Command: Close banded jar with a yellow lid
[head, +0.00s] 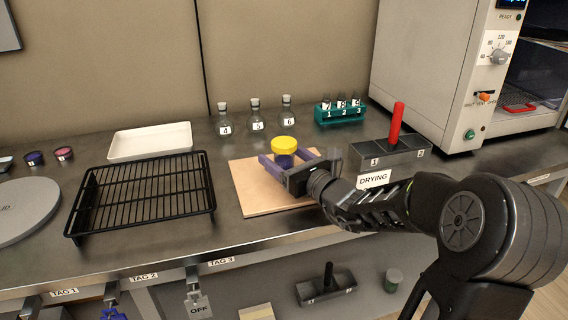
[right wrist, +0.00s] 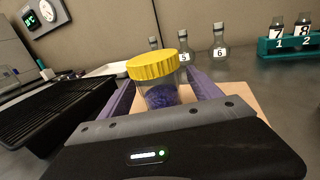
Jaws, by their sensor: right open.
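A clear jar (head: 284,160) with purple contents stands upright on a light wooden board (head: 246,190). A yellow lid (head: 284,144) sits on top of it. In the right wrist view the jar (right wrist: 163,96) is close in front of the palm, with the ribbed yellow lid (right wrist: 153,65) over its mouth. I cannot tell whether the lid is tight. My right gripper (head: 285,155) is open, its purple fingers on either side of the jar, below the lid. A band on the jar is not clear. My left gripper is not in view.
A black wire rack (head: 145,190) and a white tray (head: 150,141) stand to the left. Stoppered flasks (head: 256,117) and a teal vial rack (head: 340,112) stand behind. A grey caddy with a red handle (head: 396,124) and an oven (head: 430,70) are at right.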

